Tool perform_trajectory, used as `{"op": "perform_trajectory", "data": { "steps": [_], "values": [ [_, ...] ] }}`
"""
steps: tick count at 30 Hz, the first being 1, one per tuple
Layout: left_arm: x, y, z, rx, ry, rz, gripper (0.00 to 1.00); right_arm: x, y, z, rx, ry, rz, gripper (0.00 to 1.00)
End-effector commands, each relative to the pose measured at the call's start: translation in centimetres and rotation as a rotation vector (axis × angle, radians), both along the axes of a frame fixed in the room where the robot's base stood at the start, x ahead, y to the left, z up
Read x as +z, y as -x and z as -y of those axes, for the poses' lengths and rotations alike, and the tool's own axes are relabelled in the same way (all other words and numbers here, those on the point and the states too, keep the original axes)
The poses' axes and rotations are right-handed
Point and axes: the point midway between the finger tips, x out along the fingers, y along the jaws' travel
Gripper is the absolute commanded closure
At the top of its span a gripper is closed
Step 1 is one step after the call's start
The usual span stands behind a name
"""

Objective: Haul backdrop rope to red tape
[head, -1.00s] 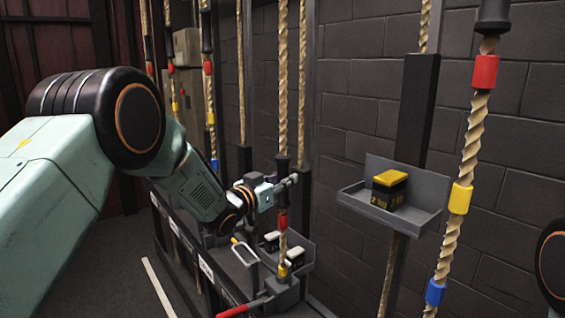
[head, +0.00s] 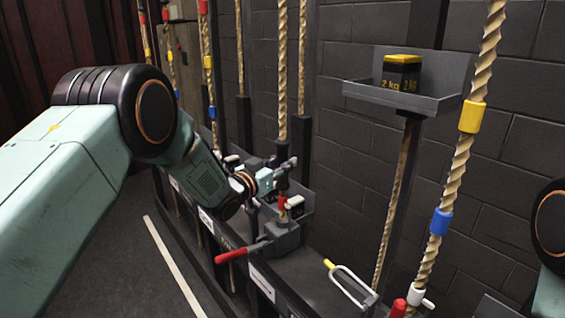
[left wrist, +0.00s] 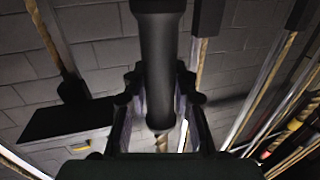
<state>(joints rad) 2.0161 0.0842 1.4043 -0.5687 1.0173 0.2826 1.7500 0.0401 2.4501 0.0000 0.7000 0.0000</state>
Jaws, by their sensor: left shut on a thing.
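My left gripper (head: 284,176) is shut around a dark sleeve on a twisted tan rope (head: 282,75). The left wrist view shows this black cylindrical sleeve (left wrist: 158,75) between the fingers; they hide part of it. Red tape (head: 282,203) shows on that rope just below the gripper, close above a grey rope-lock block (head: 284,238). I cannot tell whether the tape touches the block. A red-handled lever (head: 243,251) sticks out left from the block. My right gripper is out of view.
A nearer rope (head: 457,165) at right carries yellow (head: 472,117) and blue (head: 441,222) tape. A grey tray (head: 440,100) holds a black-and-yellow weight (head: 401,73). A white-and-yellow loop handle (head: 352,286) is near the front. Several taped ropes hang at back left; open floor (head: 120,265) lies left.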

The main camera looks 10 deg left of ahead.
Motion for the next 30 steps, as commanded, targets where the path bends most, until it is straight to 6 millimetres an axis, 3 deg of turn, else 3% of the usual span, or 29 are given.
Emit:
{"op": "perform_trajectory", "data": {
  "steps": [2,3,11,23,30],
  "values": [
    [0.0,0.0,0.1,-0.002,-0.001,0.001,1.0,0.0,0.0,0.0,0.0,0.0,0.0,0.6],
    [0.1,0.0,0.0,-0.002,0.0,0.002,0.73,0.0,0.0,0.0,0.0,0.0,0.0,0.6],
    [0.1,0.0,0.0,-0.001,0.0,0.003,0.51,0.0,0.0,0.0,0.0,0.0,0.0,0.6],
    [0.2,0.3,-0.2,0.001,0.0,0.003,0.49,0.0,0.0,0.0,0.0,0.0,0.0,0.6],
    [0.2,3.2,-1.5,0.003,0.004,0.001,0.49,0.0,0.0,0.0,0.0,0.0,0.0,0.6]
  ]
}}
